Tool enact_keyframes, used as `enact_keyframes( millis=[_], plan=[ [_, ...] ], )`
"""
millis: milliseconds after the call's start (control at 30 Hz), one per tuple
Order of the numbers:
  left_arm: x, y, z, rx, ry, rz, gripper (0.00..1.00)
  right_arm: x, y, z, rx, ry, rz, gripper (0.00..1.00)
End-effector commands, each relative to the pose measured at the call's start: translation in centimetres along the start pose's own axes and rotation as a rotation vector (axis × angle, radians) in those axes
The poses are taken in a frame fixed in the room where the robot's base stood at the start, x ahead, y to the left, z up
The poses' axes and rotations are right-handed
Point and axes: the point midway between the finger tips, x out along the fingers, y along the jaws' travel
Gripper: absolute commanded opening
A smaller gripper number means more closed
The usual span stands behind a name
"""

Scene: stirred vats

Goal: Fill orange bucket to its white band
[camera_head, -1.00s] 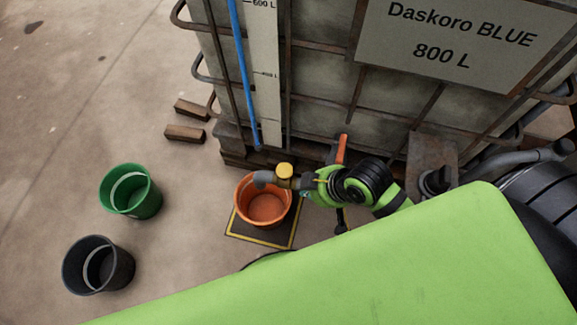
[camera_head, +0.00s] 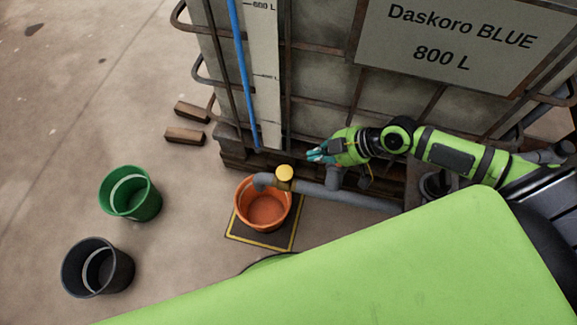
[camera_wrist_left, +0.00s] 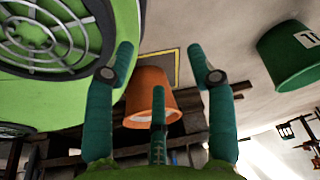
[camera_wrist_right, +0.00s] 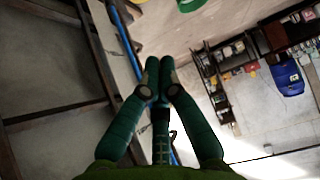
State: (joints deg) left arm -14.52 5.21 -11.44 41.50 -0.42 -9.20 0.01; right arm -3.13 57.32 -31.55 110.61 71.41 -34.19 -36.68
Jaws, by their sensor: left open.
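The orange bucket (camera_head: 266,210) stands upright on a dark square plate with a yellow border (camera_head: 262,240). Its inside looks orange with no blue liquid visible, and I cannot make out its white band. A grey pipe (camera_head: 340,196) from the tank (camera_head: 320,100) ends in a bent spout (camera_head: 262,181) over the bucket, with a yellow cap (camera_head: 284,172) on it. My right gripper (camera_head: 314,155) is by the tank front, above the pipe; its fingers meet, empty, in the right wrist view (camera_wrist_right: 160,68). The valve's orange handle is not visible now. My left gripper (camera_wrist_left: 160,65) is open, with the orange bucket (camera_wrist_left: 149,92) beyond its fingers.
A green bucket (camera_head: 145,204) and a black bucket (camera_head: 112,270) stand on the floor to the left. Wooden blocks (camera_head: 184,136) lie by the tank's left corner. A blue sight tube (camera_head: 243,80) runs up the tank beside a scale. The floor at left is mostly clear.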

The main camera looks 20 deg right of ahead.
Motion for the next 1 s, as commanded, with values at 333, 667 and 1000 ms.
enact_keyframes(
  millis=[333, 667, 1000],
  plan=[
    [0.2, 0.0, -0.2, 0.0, 0.005, 0.0, 0.56, 2.8, -0.1, -0.2, 0.004, 0.005, -0.001, 0.0],
    [0.9, -0.1, -1.1, 0.002, 0.031, -0.002, 0.56, 9.9, -0.1, -0.1, 0.004, 0.003, -0.001, 0.0],
    [1.7, -0.7, -4.4, 0.007, 0.103, -0.01, 0.56, 12.7, -0.1, 2.7, 0.001, -0.001, -0.001, 0.0]
  ],
)
